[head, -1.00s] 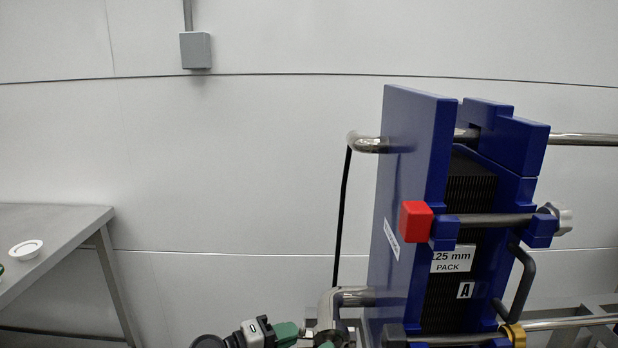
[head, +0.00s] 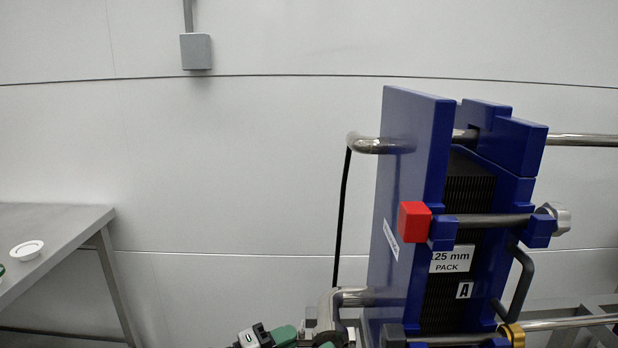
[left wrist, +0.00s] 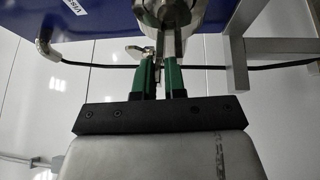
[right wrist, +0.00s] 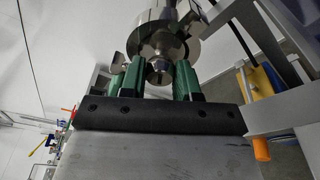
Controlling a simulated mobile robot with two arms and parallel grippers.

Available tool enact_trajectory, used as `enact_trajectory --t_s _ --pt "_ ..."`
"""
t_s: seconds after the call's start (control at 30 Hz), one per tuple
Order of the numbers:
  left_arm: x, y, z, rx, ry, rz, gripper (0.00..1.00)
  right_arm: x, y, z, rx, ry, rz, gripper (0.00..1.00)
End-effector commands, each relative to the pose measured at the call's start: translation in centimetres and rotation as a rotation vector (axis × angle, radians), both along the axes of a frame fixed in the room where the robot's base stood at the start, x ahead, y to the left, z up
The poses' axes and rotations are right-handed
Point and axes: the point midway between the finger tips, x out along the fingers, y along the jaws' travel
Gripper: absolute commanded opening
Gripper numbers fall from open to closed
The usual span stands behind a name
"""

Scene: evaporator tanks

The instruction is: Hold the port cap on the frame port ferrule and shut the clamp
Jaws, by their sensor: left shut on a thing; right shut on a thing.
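The frame port (head: 337,307) is a bent steel pipe low on the blue frame's left side in the head view. My left gripper (head: 287,336) shows just left of it at the bottom edge. In the left wrist view its green fingers (left wrist: 160,76) are shut on a narrow metal part, seemingly of the clamp (left wrist: 166,42). In the right wrist view my right gripper (right wrist: 158,78) is shut on a round steel piece, seemingly the port cap (right wrist: 158,70), in front of a wide steel disc (right wrist: 153,34). The ferrule seam is hidden, and whether the clamp is closed cannot be told.
The blue plate frame (head: 410,200) with steel bars fills the right side. A grey table (head: 60,232) with a white round dish (head: 27,250) stands at far left. A black cable (head: 342,215) hangs beside the frame.

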Motion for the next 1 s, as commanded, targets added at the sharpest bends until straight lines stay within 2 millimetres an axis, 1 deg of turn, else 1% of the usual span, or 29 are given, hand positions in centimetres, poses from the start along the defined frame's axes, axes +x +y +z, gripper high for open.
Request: enact_trajectory --t_s 0.03,0.1,0.13,0.3,0.57,0.67,0.77,1.0 --pt "-0.5 -0.6 -2.0 0.022 0.033 -0.006 0.0 0.0 0.6 0.9 0.012 -0.021 0.014 0.0" --pt "-0.5 -0.6 -2.0 0.022 0.033 -0.005 0.0 0.0 0.6 0.9 0.012 -0.021 0.014 0.0" --pt "-0.5 -0.6 -2.0 0.022 0.033 -0.005 0.14 0.0 0.6 0.9 0.012 -0.021 0.014 0.0" --pt "-0.5 -0.5 -2.0 0.023 0.034 -0.006 0.4 0.0 0.6 0.9 0.012 -0.021 0.015 0.0" --pt "-0.5 -0.5 -2.1 0.023 0.033 -0.008 0.41 -0.1 0.6 0.7 0.01 -0.017 0.016 0.0" --pt "-0.7 -0.1 -2.0 0.023 0.031 -0.008 0.41 -0.1 0.6 0.6 0.009 -0.016 0.015 0.0" --pt "-1.2 0.8 -2.0 0.023 0.028 -0.007 0.41 -0.1 0.5 0.5 0.008 -0.014 0.014 0.0" --pt "-3.0 4.5 -1.2 0.014 0.011 -0.002 0.41 0.1 0.1 0.3 0.004 -0.011 0.002 0.0"
